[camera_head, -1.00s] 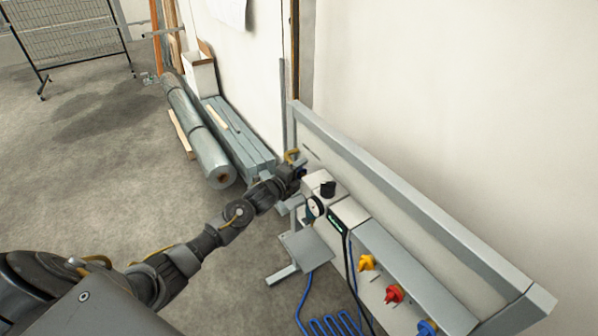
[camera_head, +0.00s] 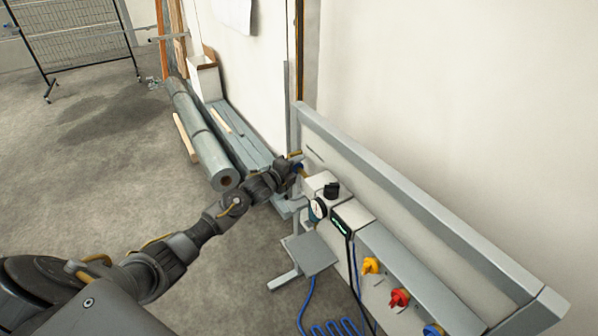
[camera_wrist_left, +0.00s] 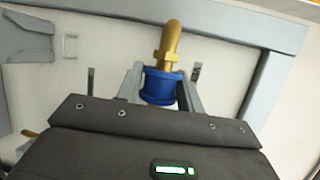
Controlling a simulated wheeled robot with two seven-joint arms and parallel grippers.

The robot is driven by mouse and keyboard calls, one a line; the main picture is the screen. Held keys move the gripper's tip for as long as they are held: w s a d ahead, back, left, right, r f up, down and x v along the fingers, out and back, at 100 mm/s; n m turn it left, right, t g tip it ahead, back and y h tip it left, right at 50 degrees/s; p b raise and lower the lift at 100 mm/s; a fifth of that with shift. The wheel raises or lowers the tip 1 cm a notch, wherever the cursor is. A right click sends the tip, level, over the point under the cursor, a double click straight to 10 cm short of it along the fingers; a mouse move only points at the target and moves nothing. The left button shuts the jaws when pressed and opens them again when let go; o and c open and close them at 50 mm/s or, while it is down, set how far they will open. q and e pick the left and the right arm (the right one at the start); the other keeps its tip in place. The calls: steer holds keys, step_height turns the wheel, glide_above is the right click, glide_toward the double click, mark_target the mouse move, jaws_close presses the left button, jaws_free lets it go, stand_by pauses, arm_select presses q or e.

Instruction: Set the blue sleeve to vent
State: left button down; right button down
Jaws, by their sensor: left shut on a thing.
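The blue sleeve (camera_wrist_left: 161,88) shows in the left wrist view as a ribbed blue ring below a brass fitting (camera_wrist_left: 168,48). My left gripper (camera_wrist_left: 161,85) is shut on the sleeve, with one grey finger on each side of it. In the head view my left gripper (camera_head: 295,167) is at the left end of the grey-framed panel, and only a little blue shows there. The sleeve's vent position cannot be read from these views. My right gripper is not in view.
A white box with a black knob (camera_head: 331,190) and a gauge (camera_head: 318,209) stands just right of the gripper. Yellow (camera_head: 371,265), red (camera_head: 399,298) and blue knobs line the panel (camera_head: 420,210). A grey roll (camera_head: 208,148) lies on the floor to the left.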

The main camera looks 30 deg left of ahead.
arm_select(q)
steer(key=c, duration=1.2)
jaws_free()
steer(key=shift+w+a+r, duration=0.1)
steer(key=shift+a, duration=0.15)
steer(key=shift+o, duration=0.7)
steer(key=shift+s, duration=0.3)
steer(key=b+v, duration=0.1)
steer(key=v, duration=0.9)
steer(key=shift+s, duration=0.1)
